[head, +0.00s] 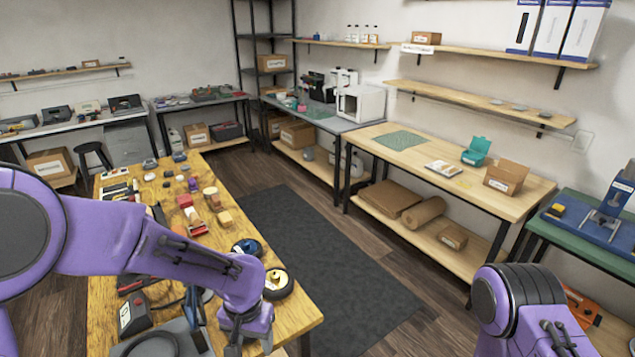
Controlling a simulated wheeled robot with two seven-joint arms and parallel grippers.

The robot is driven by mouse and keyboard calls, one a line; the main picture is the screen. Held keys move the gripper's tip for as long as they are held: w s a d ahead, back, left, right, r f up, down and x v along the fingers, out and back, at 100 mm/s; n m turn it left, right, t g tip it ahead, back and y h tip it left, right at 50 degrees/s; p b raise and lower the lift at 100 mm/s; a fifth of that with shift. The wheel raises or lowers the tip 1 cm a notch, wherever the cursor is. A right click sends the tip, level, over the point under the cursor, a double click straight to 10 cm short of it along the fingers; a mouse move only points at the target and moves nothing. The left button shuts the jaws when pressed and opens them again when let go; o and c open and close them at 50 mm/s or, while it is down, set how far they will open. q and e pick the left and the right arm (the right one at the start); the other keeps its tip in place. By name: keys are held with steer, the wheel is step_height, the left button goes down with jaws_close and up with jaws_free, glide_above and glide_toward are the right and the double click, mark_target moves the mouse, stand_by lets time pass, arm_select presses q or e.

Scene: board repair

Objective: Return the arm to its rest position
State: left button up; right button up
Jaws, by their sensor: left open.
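My left arm (150,240) is purple and reaches in from the left over the wooden workbench (135,245). Its gripper (250,343) points down at the near end of the bench, open, with its fingertips partly cut off by the bottom edge. I see nothing held between the fingers. My right arm (522,305) shows only as a purple link at the lower right. Its gripper is out of view.
A black wheel with a yellow hub (278,283) and a blue-black round part (247,247) lie close to the left gripper. Several small parts and tools cover the bench. A dark floor mat (320,260) lies clear between benches. A green-topped table (590,232) stands right.

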arm_select(q)
steer(key=w+d+n+t+h, duration=0.1)
steer(key=w+d+t+h, duration=0.2)
steer(key=w+t, duration=0.1)
steer(key=s+a+f+n+t+b, duration=0.1)
steer(key=a+f+n+t+b, duration=0.15)
steer(key=f, duration=0.35)
steer(key=s+a+f+n+y+b, duration=0.1)
steer(key=s+a+f+n+y, duration=0.25)
steer(key=s+a+f, duration=0.5)
steer(key=s+a+f+n+g+y+b, duration=0.1)
steer(key=s+a+f, duration=0.3)
steer(key=s, duration=0.5)
steer(key=s+a+f+n+g+y+b, duration=0.1)
steer(key=s+a+f+g+y+b, duration=0.1)
steer(key=s+a+f, duration=0.3)
steer(key=s+f, duration=0.2)
steer(key=s, duration=0.2)
steer(key=shift+a+f, duration=0.15)
arm_select(e)
step_height(320, 180, down, 7)
steer(key=shift+s+r, duration=0.15)
steer(key=shift+a, duration=0.1)
